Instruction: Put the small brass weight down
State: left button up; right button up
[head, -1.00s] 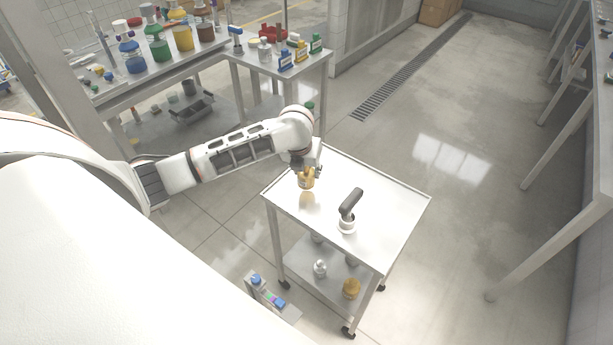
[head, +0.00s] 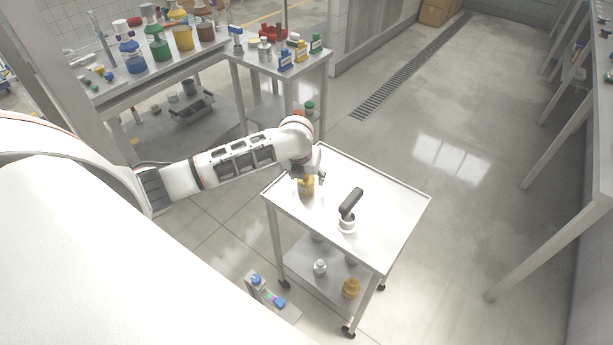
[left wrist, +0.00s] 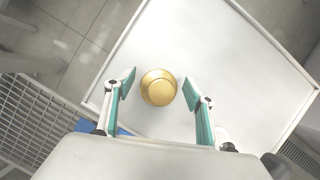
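The small brass weight (head: 306,188) stands upright on the cart top (head: 385,208), near its left edge. In the left wrist view the weight (left wrist: 159,88) shows from above as a round gold knob on a wider base. My left gripper (head: 308,175) is just above and around it. In the left wrist view its two green-sided fingers (left wrist: 159,80) are spread to either side of the weight, with a gap on both sides. My right gripper is in neither view.
A black-handled tool with a white round base (head: 347,222) stands on the cart near the weight. The cart's lower shelf (head: 320,278) holds several weights or jars. A bench with coloured bottles (head: 160,50) is at the back left. The cart's right part is clear.

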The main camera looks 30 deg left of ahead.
pick_arm(q)
jog(key=v, duration=1.2)
